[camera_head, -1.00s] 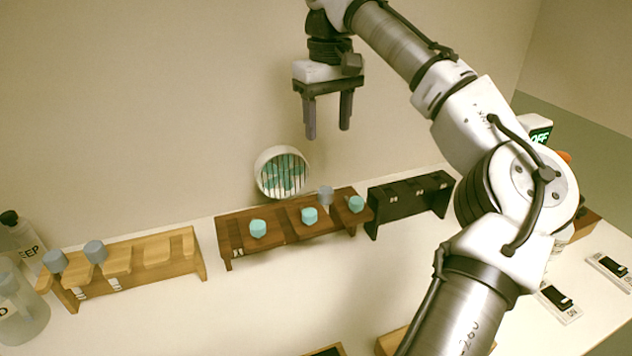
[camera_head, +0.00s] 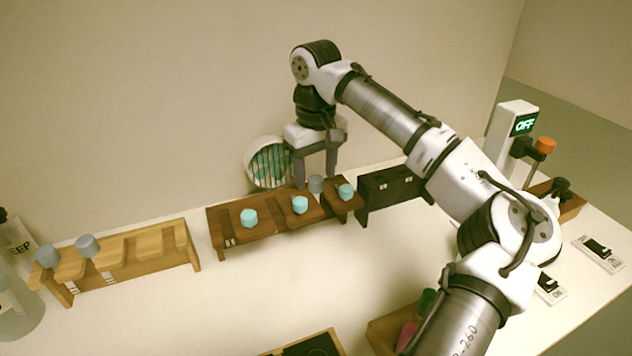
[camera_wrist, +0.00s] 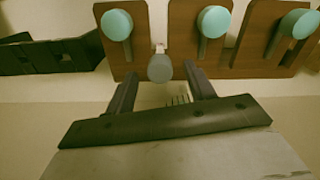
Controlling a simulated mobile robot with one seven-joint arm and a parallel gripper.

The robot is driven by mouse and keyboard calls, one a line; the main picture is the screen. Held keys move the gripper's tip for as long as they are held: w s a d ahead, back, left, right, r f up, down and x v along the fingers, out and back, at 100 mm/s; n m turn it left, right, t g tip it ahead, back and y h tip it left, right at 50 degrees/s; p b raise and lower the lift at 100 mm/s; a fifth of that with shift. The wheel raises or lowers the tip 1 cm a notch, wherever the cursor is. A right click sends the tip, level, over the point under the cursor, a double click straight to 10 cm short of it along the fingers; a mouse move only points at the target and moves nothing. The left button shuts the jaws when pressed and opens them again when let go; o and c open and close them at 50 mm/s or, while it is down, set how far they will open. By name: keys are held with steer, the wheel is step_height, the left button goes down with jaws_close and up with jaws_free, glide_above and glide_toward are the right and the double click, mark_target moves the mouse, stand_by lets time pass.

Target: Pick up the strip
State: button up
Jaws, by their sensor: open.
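My gripper (camera_head: 316,180) points down at the back edge of the dark brown rack (camera_head: 228,238), its two fingers apart. A grey round-topped piece (camera_head: 316,184) shows between the fingertips, and it does so in the wrist view (camera_wrist: 160,68) too. It sits at the rack's rear edge with a small pale part beside it. The fingers are on either side of it, with no clear contact. I cannot tell for certain which thing is the strip. A few thin dark lines (camera_wrist: 178,99) show near the gripper's base in the wrist view, partly hidden.
Teal-capped pieces (camera_head: 300,205) stand on the brown rack close to my gripper. An empty black rack (camera_head: 392,190) is to the right, and a light wooden rack (camera_head: 150,245) with two grey caps to the left. A round white grille (camera_head: 268,162) is behind.

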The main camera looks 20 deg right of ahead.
steer(key=shift+f, duration=0.6)
steer(key=c, duration=0.9)
steer(key=shift+r, duration=0.15)
step_height(320, 180, up, 20)
steer(key=shift+p, duration=0.4)
